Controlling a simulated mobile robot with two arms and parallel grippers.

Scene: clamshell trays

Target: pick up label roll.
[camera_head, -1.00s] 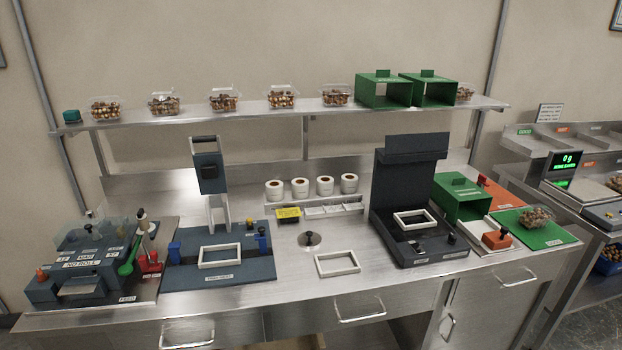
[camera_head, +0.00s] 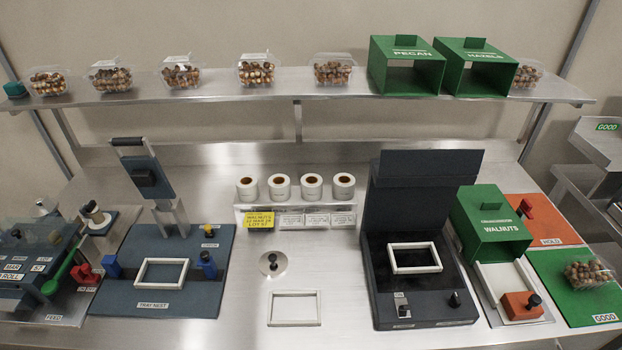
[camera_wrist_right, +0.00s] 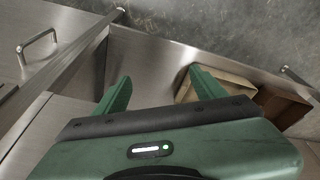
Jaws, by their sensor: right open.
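Several white label rolls with brown cores stand in a row at the back of the steel counter in the head view: a leftmost label roll (camera_head: 247,188), a second label roll (camera_head: 279,187), a third label roll (camera_head: 311,186) and a rightmost label roll (camera_head: 343,186). A yellow walnuts label card (camera_head: 258,220) and white cards sit in front of them. My right gripper (camera_wrist_right: 155,92) shows only in the right wrist view, with its green fingers apart and nothing between them. It is over the drawer fronts and floor, away from the rolls. My left gripper is not in view.
A shelf (camera_head: 300,90) above holds nut clamshells and green boxes. A tray nest (camera_head: 165,275) stands left, a dark sealing machine (camera_head: 420,240) right. A small knobbed disc (camera_head: 272,263) and white frame (camera_head: 294,308) lie mid-counter.

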